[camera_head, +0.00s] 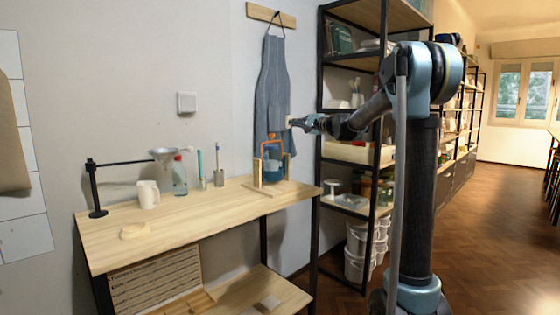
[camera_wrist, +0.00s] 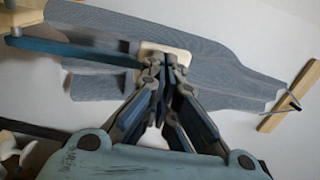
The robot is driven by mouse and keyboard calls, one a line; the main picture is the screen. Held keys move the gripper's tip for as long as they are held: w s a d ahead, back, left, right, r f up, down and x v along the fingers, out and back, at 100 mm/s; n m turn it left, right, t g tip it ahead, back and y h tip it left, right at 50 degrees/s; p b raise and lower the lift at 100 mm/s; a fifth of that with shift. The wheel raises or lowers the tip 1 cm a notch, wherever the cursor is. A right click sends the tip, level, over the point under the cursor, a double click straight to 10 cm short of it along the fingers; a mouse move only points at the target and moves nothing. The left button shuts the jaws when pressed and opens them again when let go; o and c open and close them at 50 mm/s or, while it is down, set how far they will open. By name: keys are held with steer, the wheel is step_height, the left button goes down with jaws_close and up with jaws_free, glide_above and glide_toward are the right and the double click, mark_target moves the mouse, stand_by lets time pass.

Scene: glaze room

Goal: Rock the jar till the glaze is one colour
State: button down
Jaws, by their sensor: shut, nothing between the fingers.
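A jar of blue colour (camera_head: 271,168) sits in a wooden cradle (camera_head: 257,168) with orange parts, at the right end of the table. The jar is too small in view to tell whether its glaze is one colour. My gripper (camera_head: 295,122) is above and right of the cradle, in front of the apron. In the wrist view my gripper (camera_wrist: 167,65) is shut and empty. Its fingertips are at a pale block (camera_wrist: 163,50), touching or very close; I cannot tell which. A long dark blue bar (camera_wrist: 80,50) runs from the left towards that block.
A grey apron (camera_head: 272,85) hangs from a wall hook behind the cradle. A black shelf (camera_head: 345,62) stands to the right.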

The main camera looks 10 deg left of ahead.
steer(key=shift+x, duration=1.8)
steer(key=shift+f, duration=0.15)
steer(key=shift+a, duration=0.1)
steer(key=shift+w+a+f, duration=0.25)
steer(key=shift+w+a, duration=0.25)
steer(key=shift+a, duration=0.15)
steer(key=shift+w+a+f, duration=0.25)
steer(key=shift+w+a, duration=0.3)
steer(key=shift+a, duration=0.1)
steer(key=r+v, duration=0.1)
steer(key=v, duration=0.7)
steer(key=shift+r, duration=0.15)
